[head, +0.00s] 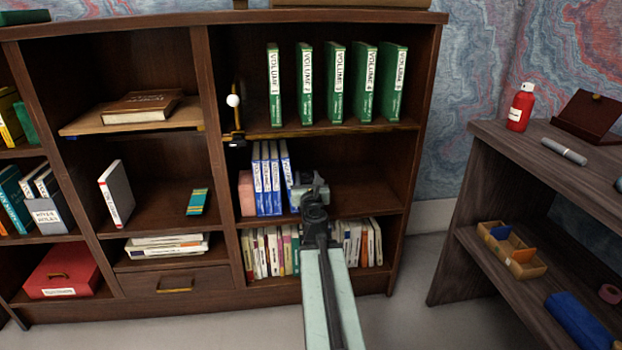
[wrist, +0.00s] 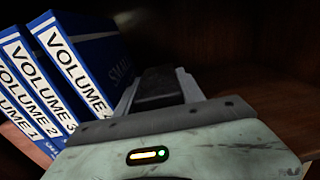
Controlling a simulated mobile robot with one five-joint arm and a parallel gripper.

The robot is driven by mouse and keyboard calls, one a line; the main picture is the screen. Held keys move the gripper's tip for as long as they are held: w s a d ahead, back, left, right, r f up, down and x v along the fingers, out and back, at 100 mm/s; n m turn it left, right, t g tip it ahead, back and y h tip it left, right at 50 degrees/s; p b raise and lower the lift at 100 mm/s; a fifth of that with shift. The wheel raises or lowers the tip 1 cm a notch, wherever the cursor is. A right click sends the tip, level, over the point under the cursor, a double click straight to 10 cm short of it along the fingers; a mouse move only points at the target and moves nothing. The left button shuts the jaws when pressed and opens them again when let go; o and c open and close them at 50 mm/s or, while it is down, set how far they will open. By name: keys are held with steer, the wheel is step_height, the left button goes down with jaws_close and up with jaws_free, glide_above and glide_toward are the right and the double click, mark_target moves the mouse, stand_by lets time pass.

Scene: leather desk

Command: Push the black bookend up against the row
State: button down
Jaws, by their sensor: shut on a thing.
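The row of blue books with white spine labels (head: 266,180) stands on the middle shelf of the right-hand bookcase column. It also shows at the left of the wrist view (wrist: 45,85); its rightmost volume looks slightly apart and leaning. A pink block (head: 246,193) is at the row's left end. My gripper (head: 310,190) reaches onto this shelf just right of the row. In the wrist view its jaws (wrist: 158,92) are shut on a dark piece, which looks like the black bookend (wrist: 158,80). Most of the bookend is hidden, and I cannot tell whether it touches the row.
The shelf right of my gripper (head: 370,195) is bare. Green volumes (head: 336,85) stand on the shelf above, and a row of pale books (head: 265,252) is below. An upright divider (head: 217,150) closes the left side. A dark side desk (head: 545,180) stands at right.

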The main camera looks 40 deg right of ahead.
steer(key=shift+w+a, duration=0.25)
steer(key=shift+a, duration=0.05)
steer(key=c, duration=0.6)
jaws_free()
steer(key=shift+c, duration=0.2)
